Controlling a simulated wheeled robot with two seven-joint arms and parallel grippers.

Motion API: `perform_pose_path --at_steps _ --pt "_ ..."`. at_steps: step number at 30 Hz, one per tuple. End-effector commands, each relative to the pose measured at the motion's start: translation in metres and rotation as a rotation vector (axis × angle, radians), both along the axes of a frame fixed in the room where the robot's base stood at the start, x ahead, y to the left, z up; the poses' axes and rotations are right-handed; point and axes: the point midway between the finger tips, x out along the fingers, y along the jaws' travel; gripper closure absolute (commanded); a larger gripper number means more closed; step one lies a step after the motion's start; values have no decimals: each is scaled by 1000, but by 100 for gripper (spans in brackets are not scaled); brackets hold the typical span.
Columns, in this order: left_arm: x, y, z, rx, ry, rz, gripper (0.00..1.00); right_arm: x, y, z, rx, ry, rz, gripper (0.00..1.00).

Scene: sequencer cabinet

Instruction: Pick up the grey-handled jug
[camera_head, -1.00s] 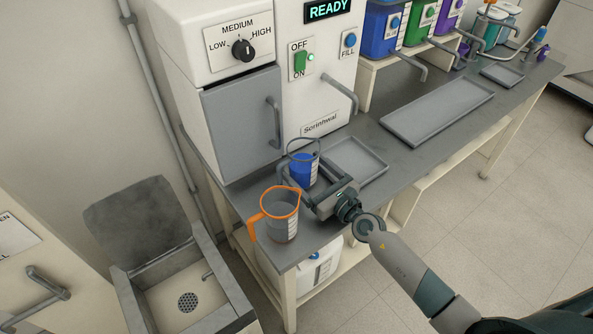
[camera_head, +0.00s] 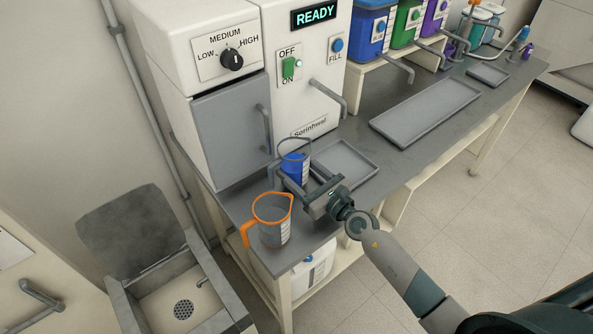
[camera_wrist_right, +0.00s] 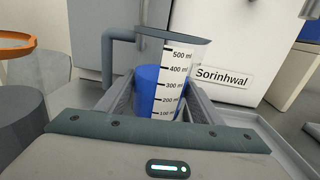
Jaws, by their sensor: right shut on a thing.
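The grey-handled jug (camera_head: 293,167) holds blue liquid and has a grey rim. It stands upright at the near end of the bench, in front of the white machine. In the right wrist view the jug (camera_wrist_right: 172,88) is between the fingers, its scale facing me and its grey handle to the left. My right gripper (camera_head: 305,180) is shut on the jug's body. In the head view the gripper partly hides the jug's lower part, so I cannot tell whether its base touches the bench. My left gripper is not in view.
An orange-handled jug (camera_head: 272,222) stands close by, nearer the bench corner. A small grey tray (camera_head: 368,176) lies just right of the held jug. The machine's grey door (camera_head: 232,130) is behind. An open-lidded sink (camera_head: 168,290) is at lower left.

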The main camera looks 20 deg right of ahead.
Motion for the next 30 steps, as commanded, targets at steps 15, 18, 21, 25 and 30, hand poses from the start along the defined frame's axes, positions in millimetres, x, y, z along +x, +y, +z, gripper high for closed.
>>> perform_pose_path --at_steps 15,18,21,25,30 --pt "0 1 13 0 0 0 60 -55 -51 66 -1 -3 -1 75" --pt "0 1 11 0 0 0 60 -66 -62 75 0 -3 -1 75" --pt "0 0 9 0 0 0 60 -75 -70 82 -1 -3 0 75" --pt "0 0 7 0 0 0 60 -82 -77 88 0 -2 0 75" --pt "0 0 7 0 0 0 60 -85 -80 92 0 -2 0 75"
